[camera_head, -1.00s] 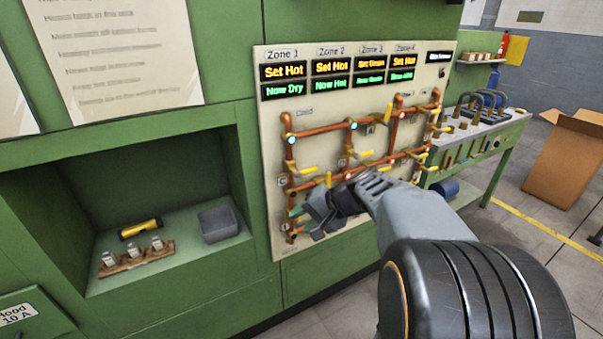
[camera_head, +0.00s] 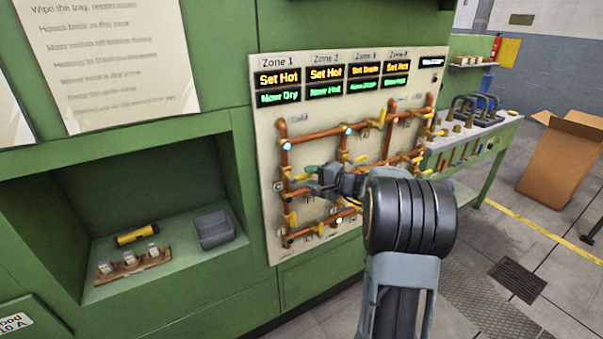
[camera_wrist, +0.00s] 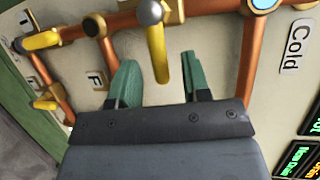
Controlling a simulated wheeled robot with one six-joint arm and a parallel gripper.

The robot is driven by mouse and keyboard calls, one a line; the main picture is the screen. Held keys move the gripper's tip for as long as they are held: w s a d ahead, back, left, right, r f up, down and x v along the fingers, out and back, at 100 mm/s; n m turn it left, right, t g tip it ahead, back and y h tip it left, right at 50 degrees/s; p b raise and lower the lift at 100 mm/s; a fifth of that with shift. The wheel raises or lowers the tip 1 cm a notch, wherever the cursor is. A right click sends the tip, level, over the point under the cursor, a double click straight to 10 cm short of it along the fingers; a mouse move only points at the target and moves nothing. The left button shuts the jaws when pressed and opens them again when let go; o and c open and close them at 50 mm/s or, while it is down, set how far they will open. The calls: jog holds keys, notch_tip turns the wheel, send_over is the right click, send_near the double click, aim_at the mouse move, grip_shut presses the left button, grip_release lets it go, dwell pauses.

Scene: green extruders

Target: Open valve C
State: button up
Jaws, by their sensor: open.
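The copper pipe panel (camera_head: 266,150) on the green wall carries several valves with yellow handles and small letter plates. The plates are too small in the head view to pick out valve C with certainty. My gripper (camera_head: 313,184) is in front of the panel's left half, with its green fingers apart and empty. In the wrist view, a yellow valve handle (camera_wrist: 158,52) points down toward the gap between my open fingertips (camera_wrist: 158,78). I cannot tell whether they touch it. Its letter is not visible. A plate marked F (camera_wrist: 97,80) sits to the left.
Zone displays (camera_head: 325,73) line the panel's top. A recess (camera_head: 110,285) at left holds a yellow-black cylinder (camera_head: 137,234), a grey bin (camera_head: 214,228) and a small rack (camera_head: 133,261). A workbench (camera_head: 480,150) and a cardboard box (camera_head: 560,160) stand at right.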

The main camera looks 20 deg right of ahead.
aim_at(308, 177)
jog(key=shift+p+x, duration=0.35)
jog(key=shift+x, duration=1.75)
grip_shut()
